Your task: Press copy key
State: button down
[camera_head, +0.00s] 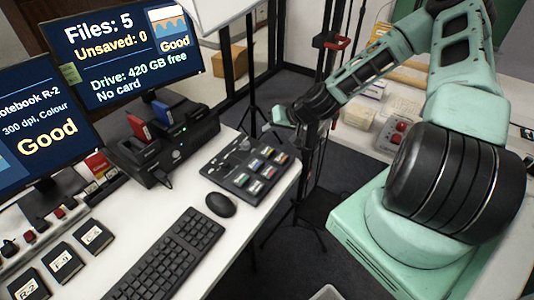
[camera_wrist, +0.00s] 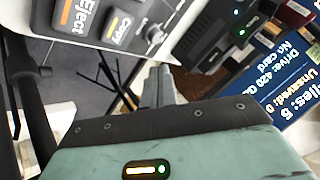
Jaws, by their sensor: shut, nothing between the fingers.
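My gripper (camera_wrist: 159,84) is shut and empty. In the head view it (camera_head: 280,116) is beyond the panel, up and right of it, apart from the keys.
A black dock (camera_head: 170,150) holds a red and a blue piece. The right monitor (camera_head: 125,50) reads "Files: 5", "Unsaved: 0" and "No card". A mouse (camera_head: 221,205) and keyboard (camera_head: 166,258) lie in front. A black stand (camera_head: 325,100) rises near my arm.

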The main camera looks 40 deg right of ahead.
aim_at(270, 152)
notch_tip(270, 152, down, 7)
jog(key=b, duration=0.4)
jog(key=shift+b, duration=0.4)
jog(key=shift+f, duration=0.15)
dwell(1.4)
jog(key=shift+f, duration=0.25)
jog(key=shift+f+b, duration=0.5)
jog(key=shift+b, duration=0.15)
dwell(0.5)
jog(key=shift+r, duration=0.1)
jog(key=shift+r+p, duration=0.75)
jog(key=shift+r, duration=0.05)
jog(key=shift+r, duration=0.15)
jog(key=shift+r+p, duration=1.95)
jog(key=shift+r, duration=0.45)
